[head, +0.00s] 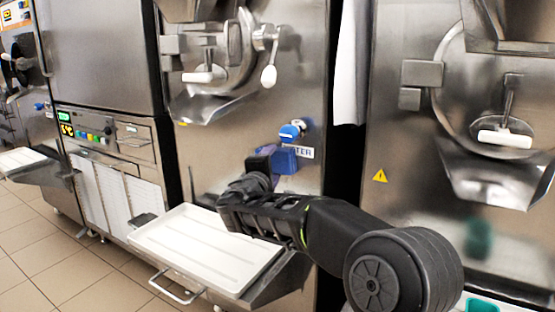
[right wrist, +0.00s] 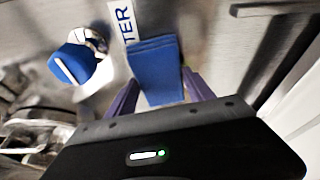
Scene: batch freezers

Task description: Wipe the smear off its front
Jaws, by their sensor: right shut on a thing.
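My right gripper (head: 262,165) reaches in from the lower right to the steel front of the middle batch freezer (head: 250,110). In the right wrist view its two purple fingers (right wrist: 160,80) are on either side of a folded blue cloth (right wrist: 155,58) and shut on it. The cloth (head: 284,160) is at the freezer's front, just below the blue water knob (head: 290,131) and beside its label (head: 304,152). I cannot tell whether it touches the steel. No smear can be made out clearly; the gripper and cloth hide part of the front. My left gripper is not in view.
A white tray (head: 165,236) on a steel shelf stands below the gripper, to the left. Another freezer (head: 400,150) with a yellow warning sticker (head: 380,175) stands at the right. A teal container (head: 482,305) is at the bottom right. Tiled floor (head: 60,270) is open at lower left.

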